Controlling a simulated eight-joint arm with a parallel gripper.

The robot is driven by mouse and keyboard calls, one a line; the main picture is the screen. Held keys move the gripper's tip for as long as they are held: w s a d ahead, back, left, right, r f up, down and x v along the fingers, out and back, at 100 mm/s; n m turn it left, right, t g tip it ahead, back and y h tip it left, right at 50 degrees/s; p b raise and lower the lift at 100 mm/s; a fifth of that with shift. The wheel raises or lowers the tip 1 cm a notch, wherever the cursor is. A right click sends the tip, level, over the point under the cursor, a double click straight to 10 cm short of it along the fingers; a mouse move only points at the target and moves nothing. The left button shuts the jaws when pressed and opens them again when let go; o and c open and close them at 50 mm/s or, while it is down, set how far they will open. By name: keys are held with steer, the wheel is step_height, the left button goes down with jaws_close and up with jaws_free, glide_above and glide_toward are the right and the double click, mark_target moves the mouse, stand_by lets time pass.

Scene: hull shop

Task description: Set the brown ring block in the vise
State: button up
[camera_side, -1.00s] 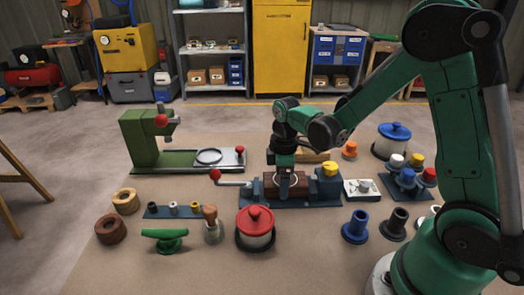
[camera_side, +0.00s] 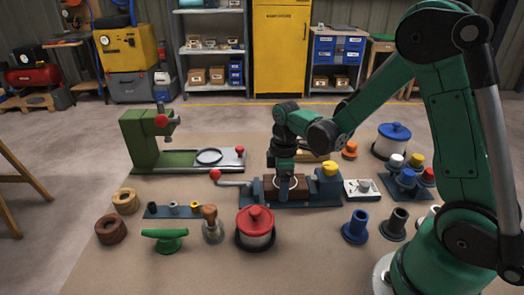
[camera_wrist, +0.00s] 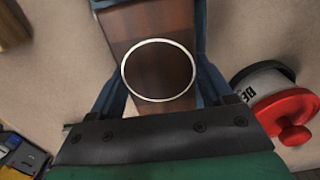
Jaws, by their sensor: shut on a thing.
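The brown ring block (camera_side: 298,190) is a dark wooden block with a pale ring on one face. In the side view it is between the jaws of the blue-grey vise (camera_side: 328,186), and I cannot tell whether it rests on the vise bed. My gripper (camera_side: 285,174) is shut on the block from above, its fingertips partly hidden. In the wrist view the block (camera_wrist: 155,25) stretches away from my gripper, its ring facing the camera, with blue-grey parts along both sides.
A red-lidded pot (camera_side: 256,228) stands just in front of the vise. A green press (camera_side: 146,140) is at left, its tray near the vise handle (camera_side: 216,175). Blue (camera_side: 355,228) and black (camera_side: 394,226) flanged pieces stand at front right.

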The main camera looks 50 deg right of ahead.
steer(key=shift+f, duration=0.15)
steer(key=o, duration=1.1)
steer(key=shift+c, duration=0.2)
step_height(320, 180, up, 11)
stand_by(0.4)
steer(key=s+a+r+m+t, duration=0.1)
steer(key=s+a+m+t, duration=0.4)
steer(key=m+t, duration=0.2)
steer(key=shift+s+a+r+m, duration=0.2)
steer(key=shift+a+r+m, duration=0.2)
steer(key=shift+m, duration=0.6)
